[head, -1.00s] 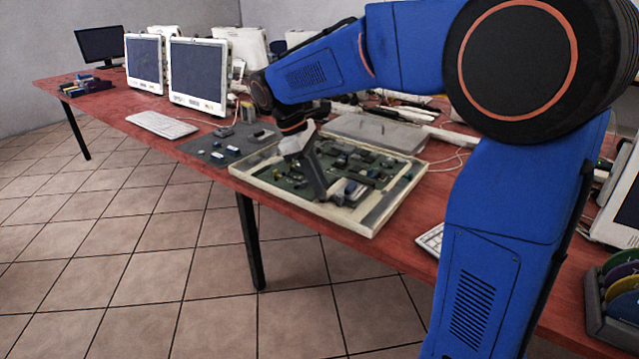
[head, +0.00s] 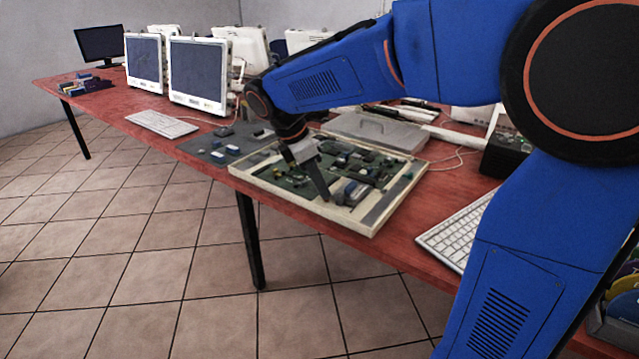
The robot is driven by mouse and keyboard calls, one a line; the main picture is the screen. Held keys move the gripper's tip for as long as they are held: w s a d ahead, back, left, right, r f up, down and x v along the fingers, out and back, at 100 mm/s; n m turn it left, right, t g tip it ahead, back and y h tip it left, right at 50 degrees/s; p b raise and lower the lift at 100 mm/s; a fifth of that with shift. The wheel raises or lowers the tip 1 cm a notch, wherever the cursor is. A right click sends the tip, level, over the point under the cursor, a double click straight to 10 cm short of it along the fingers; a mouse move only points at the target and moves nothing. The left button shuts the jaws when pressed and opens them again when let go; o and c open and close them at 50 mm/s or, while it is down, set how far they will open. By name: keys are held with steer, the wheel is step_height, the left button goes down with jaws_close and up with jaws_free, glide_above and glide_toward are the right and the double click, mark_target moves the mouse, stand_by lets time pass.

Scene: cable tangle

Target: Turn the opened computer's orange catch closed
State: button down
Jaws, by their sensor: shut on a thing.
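The opened computer (head: 400,200) lies flat on the red table, a pale shallow case with a green board and grey parts inside. My gripper (head: 325,197) reaches down into it from the upper left, tilted, with its fingertips low near the case's front wall. A grey boxy part (head: 352,192) sits just right of the fingertips. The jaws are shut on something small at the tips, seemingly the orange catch. The catch itself does not show clearly; the fingers hide it, so its angle cannot be told.
A grey lid-like panel with a handle (head: 375,130) lies behind the case. A dark mat (head: 205,150) with small parts lies left. A white keyboard (head: 455,235) is at right. White monitors (head: 198,75) stand behind. The floor in front is clear.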

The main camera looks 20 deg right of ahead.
steer(key=n+t, duration=0.1)
steer(key=n, duration=0.1)
steer(key=n+t, duration=0.1)
steer(key=n, duration=0.2)
steer(key=shift+s, duration=0.2)
steer(key=shift+n, duration=0.3)
steer(key=c, duration=1.6)
jaws_free()
steer(key=shift+o, duration=0.2)
steer(key=v, duration=1.7)
steer(key=shift+s+d+r, duration=0.2)
steer(key=shift+d+r, duration=0.1)
steer(key=shift+r, duration=0.05)
steer(key=shift+y, duration=0.3)
